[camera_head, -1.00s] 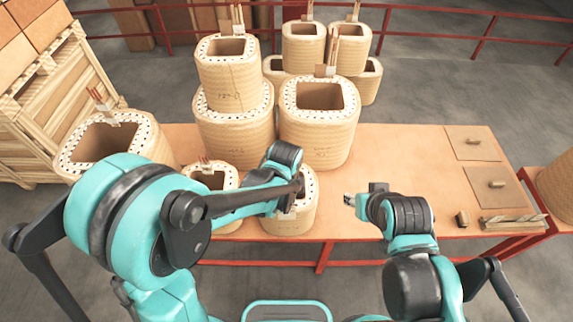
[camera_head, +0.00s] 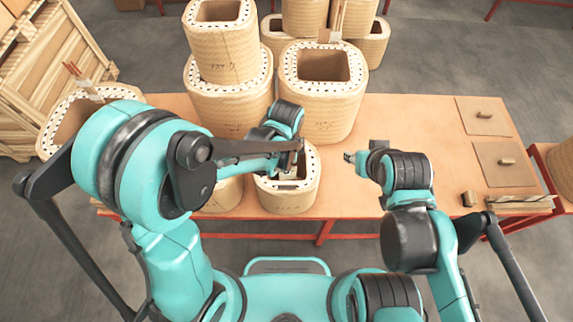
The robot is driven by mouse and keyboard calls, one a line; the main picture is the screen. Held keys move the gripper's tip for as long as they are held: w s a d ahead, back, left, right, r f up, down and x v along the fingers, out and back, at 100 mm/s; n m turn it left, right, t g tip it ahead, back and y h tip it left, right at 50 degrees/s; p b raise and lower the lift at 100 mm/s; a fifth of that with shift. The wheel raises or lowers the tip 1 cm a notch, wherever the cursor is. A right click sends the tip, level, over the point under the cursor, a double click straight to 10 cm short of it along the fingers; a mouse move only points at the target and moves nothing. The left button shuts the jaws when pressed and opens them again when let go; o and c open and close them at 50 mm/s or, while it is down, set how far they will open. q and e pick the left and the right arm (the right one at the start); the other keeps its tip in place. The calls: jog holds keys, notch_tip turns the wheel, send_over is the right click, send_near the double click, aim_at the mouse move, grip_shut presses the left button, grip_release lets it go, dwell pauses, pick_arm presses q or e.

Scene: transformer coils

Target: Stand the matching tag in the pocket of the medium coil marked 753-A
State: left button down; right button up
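My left gripper (camera_head: 297,160) reaches over the front small coil (camera_head: 287,198), at its rim and opening. Its fingers are too small and dark to tell open from shut, and I cannot see a tag in them. Something pale shows inside that coil's opening. My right gripper (camera_head: 349,157) hangs over the table right of this coil, pointing left, its fingers unclear. A large coil (camera_head: 320,110) and a stacked pair, upper coil (camera_head: 222,55) on lower coil (camera_head: 228,105), stand behind. Their handwritten marks are too blurred to read surely, so I cannot pick out 753-A.
Another small coil (camera_head: 222,195) stands partly behind my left arm. At the table's right lie two flat boards with knobs (camera_head: 484,115) (camera_head: 507,161), a small brown block (camera_head: 469,199) and a slotted rack (camera_head: 520,202). The table's middle right (camera_head: 420,125) is clear.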

pick_arm(q)
notch_tip(320, 180, down, 2)
jog(key=shift+f+b, duration=0.1)
jog(key=shift+b, duration=0.55)
jog(key=shift+f+b, duration=1.3)
jog(key=shift+f, duration=0.55)
jog(key=shift+f+b, duration=2)
jog(key=shift+f, duration=0.05)
jog(key=c, duration=1.6)
grip_release()
jog(key=shift+c, duration=0.2)
jog(key=shift+r, duration=0.15)
notch_tip(320, 180, up, 12)
jog(key=shift+f, duration=0.1)
